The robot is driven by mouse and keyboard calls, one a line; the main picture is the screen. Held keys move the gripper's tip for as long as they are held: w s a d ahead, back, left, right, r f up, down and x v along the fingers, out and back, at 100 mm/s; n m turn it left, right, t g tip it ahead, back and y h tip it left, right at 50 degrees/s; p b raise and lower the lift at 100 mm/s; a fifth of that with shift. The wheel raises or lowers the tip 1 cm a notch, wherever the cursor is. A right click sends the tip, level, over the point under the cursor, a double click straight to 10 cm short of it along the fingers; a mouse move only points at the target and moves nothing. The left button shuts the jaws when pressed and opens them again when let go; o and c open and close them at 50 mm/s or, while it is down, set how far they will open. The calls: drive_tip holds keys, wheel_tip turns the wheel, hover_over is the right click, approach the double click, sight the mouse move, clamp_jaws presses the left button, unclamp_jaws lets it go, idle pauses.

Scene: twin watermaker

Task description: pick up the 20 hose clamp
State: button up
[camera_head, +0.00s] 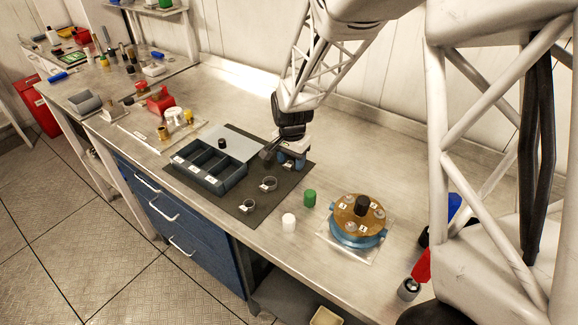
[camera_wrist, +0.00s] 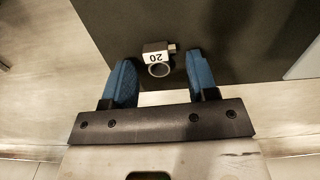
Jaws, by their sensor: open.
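The 20 hose clamp (camera_wrist: 158,57) is a small metal ring with a white label reading "20". In the wrist view it lies on the dark mat, in the gap between the two blue fingertips. My gripper (camera_wrist: 160,66) is open, with a finger on either side of the clamp and visible space at both sides. In the head view my gripper (camera_head: 291,156) is over the back right part of the mat. A white label (camera_head: 287,165) shows under the fingers there, and the clamp is mostly hidden.
Two other labelled clamps, one nearer (camera_head: 247,207) and one in the middle (camera_head: 268,184), lie on the dark mat (camera_head: 225,200). A dark compartment tray (camera_head: 233,178) stands left. A green cylinder (camera_head: 309,198), a white cylinder (camera_head: 289,223) and a blue-and-brown round housing (camera_head: 343,234) stand right.

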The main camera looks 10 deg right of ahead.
clamp_jaws()
idle(0.3)
wheel_tip(320, 180, up, 10)
idle(0.8)
idle(0.5)
